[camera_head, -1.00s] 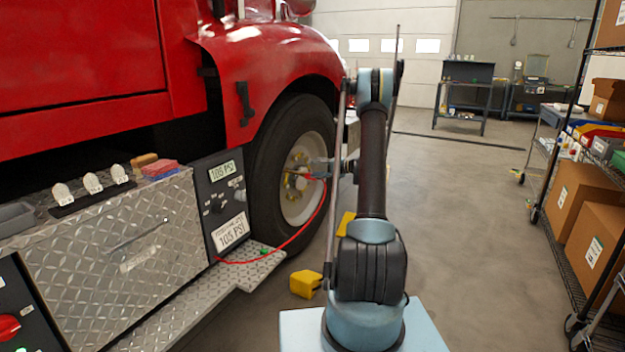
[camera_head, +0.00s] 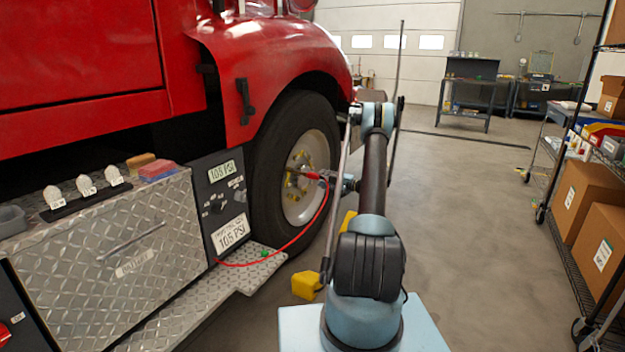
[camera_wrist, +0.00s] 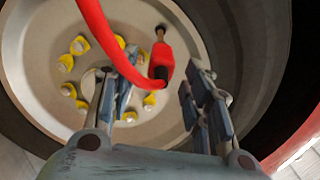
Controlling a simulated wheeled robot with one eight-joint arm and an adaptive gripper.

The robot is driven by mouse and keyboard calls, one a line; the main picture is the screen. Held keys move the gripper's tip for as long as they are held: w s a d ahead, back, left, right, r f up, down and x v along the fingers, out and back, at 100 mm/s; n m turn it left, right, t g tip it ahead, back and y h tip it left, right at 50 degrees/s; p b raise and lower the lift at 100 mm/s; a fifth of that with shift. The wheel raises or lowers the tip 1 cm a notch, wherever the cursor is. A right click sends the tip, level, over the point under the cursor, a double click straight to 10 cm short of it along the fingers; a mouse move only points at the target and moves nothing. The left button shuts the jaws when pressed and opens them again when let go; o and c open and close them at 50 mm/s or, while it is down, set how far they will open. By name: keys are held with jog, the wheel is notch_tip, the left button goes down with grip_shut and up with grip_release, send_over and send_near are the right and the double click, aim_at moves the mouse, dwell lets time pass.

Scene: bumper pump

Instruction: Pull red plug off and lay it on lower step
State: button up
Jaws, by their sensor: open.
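The red plug (camera_head: 312,175) is at the wheel hub, on the end of a red hose (camera_head: 303,232). In the wrist view the plug (camera_wrist: 161,59) meets a thin brownish stem at its top, and its dark lower end points toward me. My gripper (camera_wrist: 160,80) is open, one finger left and one right of the plug; I cannot tell whether either touches it. In the head view my gripper (camera_head: 333,180) is just right of the plug. The lower step (camera_head: 252,272) is the diamond-plate ledge below the gauge panel; a small green item (camera_head: 265,253) lies on it.
The truck tyre (camera_head: 268,165) and red fender (camera_head: 270,65) are close around the wheel. The gauge panel (camera_head: 222,200) stands beside the step. A yellow chock (camera_head: 306,285) is on the floor. Shelves with boxes (camera_head: 583,195) stand at the right; the floor between is clear.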

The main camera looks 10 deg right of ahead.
aim_at(311, 175)
jog(key=shift+x, duration=4.3)
jog(key=shift+r, duration=0.1)
grip_shut()
jog(key=shift+d, duration=0.2)
jog(key=shift+v, duration=2.8)
